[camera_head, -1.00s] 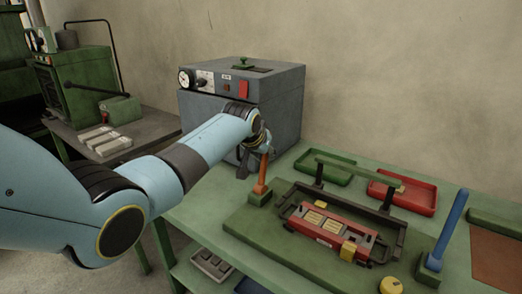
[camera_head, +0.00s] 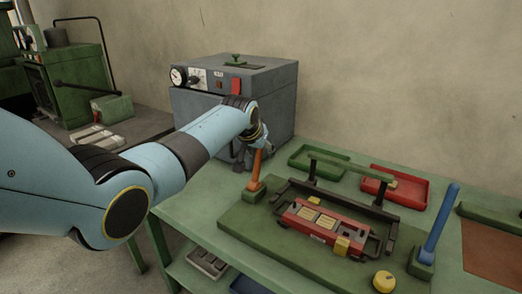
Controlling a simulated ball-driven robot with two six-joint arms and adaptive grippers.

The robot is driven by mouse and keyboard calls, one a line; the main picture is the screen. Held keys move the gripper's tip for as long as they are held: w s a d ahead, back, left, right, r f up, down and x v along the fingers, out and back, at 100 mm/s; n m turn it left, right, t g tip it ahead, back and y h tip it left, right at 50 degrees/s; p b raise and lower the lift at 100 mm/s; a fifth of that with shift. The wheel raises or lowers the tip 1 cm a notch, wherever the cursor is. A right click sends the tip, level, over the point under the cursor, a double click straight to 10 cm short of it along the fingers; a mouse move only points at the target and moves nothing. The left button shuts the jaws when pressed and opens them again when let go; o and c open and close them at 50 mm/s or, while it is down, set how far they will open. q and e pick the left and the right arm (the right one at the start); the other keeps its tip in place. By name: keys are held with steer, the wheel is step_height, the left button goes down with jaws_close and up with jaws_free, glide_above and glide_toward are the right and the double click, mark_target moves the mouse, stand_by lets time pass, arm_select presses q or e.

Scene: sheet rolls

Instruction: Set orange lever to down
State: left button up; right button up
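The orange lever (camera_head: 256,170) stands nearly upright on a small green block at the left end of the green fixture board (camera_head: 238,216). My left arm reaches in from the left. Its gripper (camera_head: 254,151), small and dark, is at the lever's upper end and partly hides the top. I cannot tell whether its fingers are closed on the lever or only beside it. My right gripper is not in view.
A red slotted part (camera_head: 326,222) sits on the board under a dark frame with a green bar. A blue lever (camera_head: 442,222) and yellow knob (camera_head: 384,281) stand to the right. Green (camera_head: 319,151) and red trays lie behind. A grey box (camera_head: 280,100) stands at the back.

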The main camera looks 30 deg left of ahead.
arm_select(q)
steer(key=shift+s+a, duration=0.1)
steer(key=v, duration=1.2)
